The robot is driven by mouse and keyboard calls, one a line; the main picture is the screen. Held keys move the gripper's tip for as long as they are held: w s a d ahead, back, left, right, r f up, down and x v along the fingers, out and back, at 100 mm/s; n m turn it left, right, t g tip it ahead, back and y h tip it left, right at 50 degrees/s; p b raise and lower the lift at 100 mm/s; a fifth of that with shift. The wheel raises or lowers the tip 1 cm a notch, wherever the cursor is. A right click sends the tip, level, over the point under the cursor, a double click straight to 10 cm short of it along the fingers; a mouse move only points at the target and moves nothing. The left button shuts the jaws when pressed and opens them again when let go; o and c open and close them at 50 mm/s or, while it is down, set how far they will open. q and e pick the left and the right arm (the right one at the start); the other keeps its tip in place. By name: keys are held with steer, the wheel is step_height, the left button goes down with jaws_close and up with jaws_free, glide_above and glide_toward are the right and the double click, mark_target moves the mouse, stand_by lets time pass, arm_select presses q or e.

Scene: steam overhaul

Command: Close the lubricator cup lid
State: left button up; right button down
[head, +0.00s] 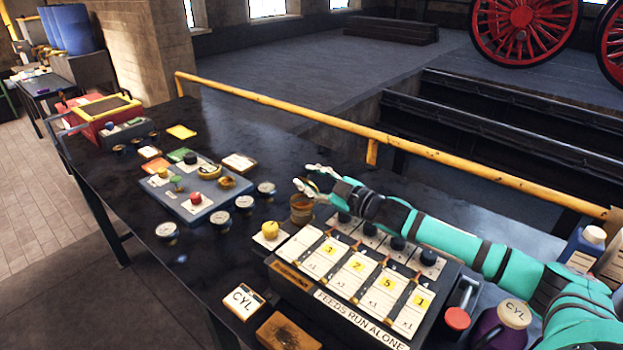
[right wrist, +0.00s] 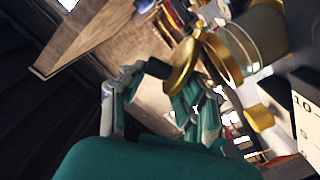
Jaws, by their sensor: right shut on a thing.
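The lubricator cup (head: 302,210) is a small brass and glass cup at the back left corner of the dark feed panel in the head view. In the right wrist view the cup (right wrist: 240,50) shows a gold rim and clear wall. Its lid (right wrist: 182,68) is a round brass disc with a dark knob, standing tilted beside the open rim. My right gripper (head: 309,179) is just above and beside the cup, and its fingers (right wrist: 155,85) are shut on the lid at its dark knob. The gripper hides most of the lid in the head view. My left gripper is not in view.
The feed panel (head: 290,285) with number cards and black knobs lies in front of the cup. A yellow knob (head: 270,230) stands close at left. A yellow rail (head: 400,143) runs behind the bench.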

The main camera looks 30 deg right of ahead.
steer(key=shift+d+r, duration=0.1)
steer(key=shift+d, duration=0.05)
steer(key=c, duration=1.2)
jaws_free()
steer(key=shift+s+d+f, duration=0.2)
steer(key=shift+s, duration=0.35)
steer(key=v, duration=1)
steer(key=shift+s+d+r, duration=0.1)
steer(key=shift+s+d, duration=0.1)
steer(key=shift+s, duration=0.15)
